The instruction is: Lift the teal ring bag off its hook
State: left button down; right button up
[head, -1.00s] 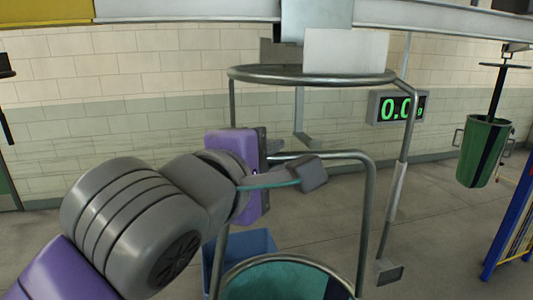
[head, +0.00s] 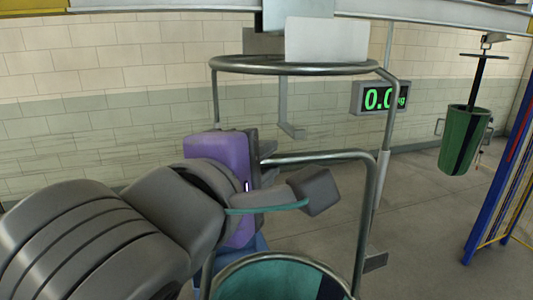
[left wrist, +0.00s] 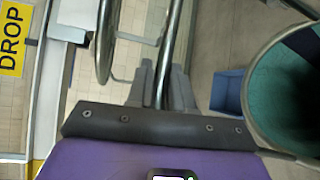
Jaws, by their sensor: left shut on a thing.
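The teal ring bag (head: 265,278) is at the bottom of the head view, a round metal rim with a teal inside. Its bent metal handle (head: 372,200) rises on the right and runs left at the top. My left gripper (head: 268,160) is shut on the handle's upper bar. The left wrist view shows the fingers (left wrist: 162,85) closed around the bar, with the bag's teal inside (left wrist: 275,80) at right. A flat metal hook (head: 291,132) hangs above the handle in the head view. I cannot tell whether they touch. My right gripper is not in view.
A metal ring frame (head: 240,65) with long legs hangs around the hook, close to the handle. A display (head: 378,98) is behind it. A green bag (head: 465,140) hangs at right beside a blue rack (head: 485,185). A blue bin (left wrist: 228,90) stands on the floor.

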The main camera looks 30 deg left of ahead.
pick_arm(q)
jog(key=s+d, duration=0.7)
jog(key=d, duration=0.1)
dwell(0.8)
dwell(1.2)
